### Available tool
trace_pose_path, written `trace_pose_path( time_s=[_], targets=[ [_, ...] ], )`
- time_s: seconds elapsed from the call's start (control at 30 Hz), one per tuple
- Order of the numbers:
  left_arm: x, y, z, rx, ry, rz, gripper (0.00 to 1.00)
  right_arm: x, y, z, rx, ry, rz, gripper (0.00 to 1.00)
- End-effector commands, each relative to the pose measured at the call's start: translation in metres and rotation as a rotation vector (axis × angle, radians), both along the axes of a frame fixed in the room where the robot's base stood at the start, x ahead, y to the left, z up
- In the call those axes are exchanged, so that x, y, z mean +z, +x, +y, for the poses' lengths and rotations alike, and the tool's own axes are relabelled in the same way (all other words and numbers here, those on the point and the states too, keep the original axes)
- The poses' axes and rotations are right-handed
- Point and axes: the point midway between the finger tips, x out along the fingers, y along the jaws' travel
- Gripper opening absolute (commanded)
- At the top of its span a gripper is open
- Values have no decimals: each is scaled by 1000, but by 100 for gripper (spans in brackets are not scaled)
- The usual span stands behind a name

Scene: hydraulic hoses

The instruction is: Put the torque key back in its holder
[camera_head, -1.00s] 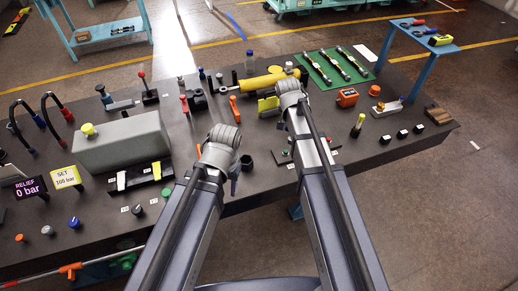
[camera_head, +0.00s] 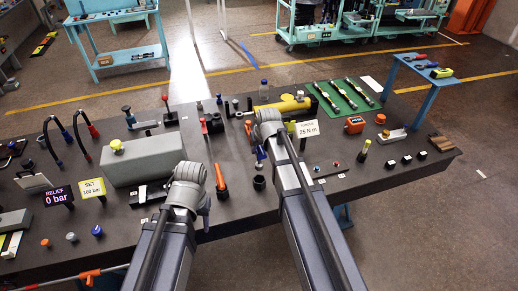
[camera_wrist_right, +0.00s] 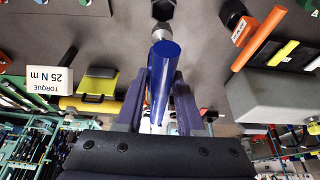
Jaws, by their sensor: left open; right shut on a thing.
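My right gripper (camera_wrist_right: 160,110) is shut on the torque key (camera_wrist_right: 164,65), a blue cylindrical handle seen nearly end-on between the dark fingers. The blue handle also shows below my right wrist in the head view (camera_head: 261,152). Past the handle, a silver part lines up with a dark fitting (camera_wrist_right: 163,9) at the top of the right wrist view; I cannot tell whether they touch. A black open cup (camera_head: 259,183) stands on the bench close by, but I cannot tell which piece is the holder. My left gripper (camera_head: 204,206) is apart from the key, its fingers mostly hidden.
An orange handle (camera_head: 220,176) stands between my arms. A grey box (camera_head: 145,161) is at left, a yellow cylinder (camera_head: 290,105) behind my right wrist. A "TORQUE 25 N m" sign (camera_head: 307,129) stands beside it. A green mat (camera_head: 345,99) lies further right.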

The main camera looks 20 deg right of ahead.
Motion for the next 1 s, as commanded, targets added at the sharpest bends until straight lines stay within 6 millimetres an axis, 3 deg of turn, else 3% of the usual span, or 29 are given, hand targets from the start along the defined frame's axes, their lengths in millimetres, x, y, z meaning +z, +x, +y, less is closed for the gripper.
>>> trace_pose_path(
  time_s=[0.37,1.0],
  targets=[
    [-10,0,0,-2,0,0,50,-10,0,0,-1,0,-1,0],
    [-58,0,0,-8,2,0,50,-58,0,0,-1,-1,-1,0]
  ],
)
